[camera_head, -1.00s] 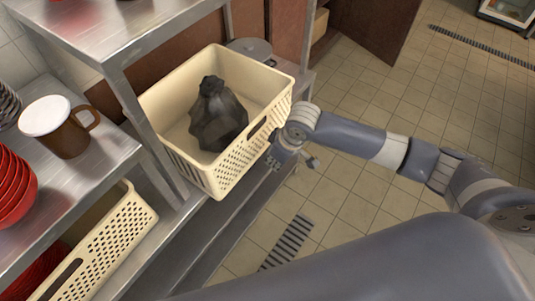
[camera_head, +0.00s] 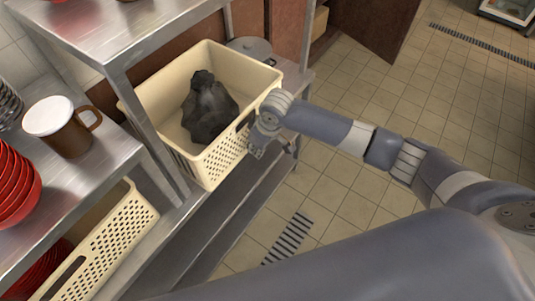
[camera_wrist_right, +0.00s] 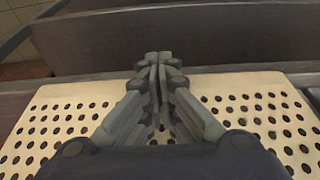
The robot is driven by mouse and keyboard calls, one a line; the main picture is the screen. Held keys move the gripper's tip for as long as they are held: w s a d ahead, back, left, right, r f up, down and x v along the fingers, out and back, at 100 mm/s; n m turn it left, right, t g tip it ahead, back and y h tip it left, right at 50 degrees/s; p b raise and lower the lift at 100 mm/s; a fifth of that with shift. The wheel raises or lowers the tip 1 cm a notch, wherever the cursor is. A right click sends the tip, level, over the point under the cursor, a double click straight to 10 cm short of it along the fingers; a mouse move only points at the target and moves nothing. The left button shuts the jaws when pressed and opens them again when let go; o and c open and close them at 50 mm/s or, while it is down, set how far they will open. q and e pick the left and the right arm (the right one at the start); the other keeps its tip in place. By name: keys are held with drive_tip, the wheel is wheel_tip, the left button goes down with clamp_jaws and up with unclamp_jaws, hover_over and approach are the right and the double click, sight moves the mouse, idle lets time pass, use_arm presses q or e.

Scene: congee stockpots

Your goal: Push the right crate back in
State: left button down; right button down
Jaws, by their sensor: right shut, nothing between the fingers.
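The right crate (camera_head: 220,163) is a cream perforated basket on the metal shelf rack, holding a dark grey bag (camera_head: 208,108). It still sticks out past the rack's post toward the aisle. My right gripper (camera_head: 257,150) is at the crate's front wall, close to the handle slot. In the right wrist view my fingers (camera_wrist_right: 158,62) are shut together with nothing between them, over the crate's perforated wall (camera_wrist_right: 60,118). Whether the fingertips touch the wall is hard to tell. My left gripper is out of view.
A second cream crate (camera_head: 112,238) with red items sits at lower left. A metal post (camera_head: 143,123) stands beside the right crate. The tiled floor (camera_head: 355,200) at right is clear.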

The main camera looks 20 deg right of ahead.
sight(241, 140)
drive_tip(key=w+a, duration=0.3)
drive_tip(key=w, duration=0.1)
drive_tip(key=shift+w+a+b, duration=0.35)
drive_tip(key=shift+a+b, duration=0.05)
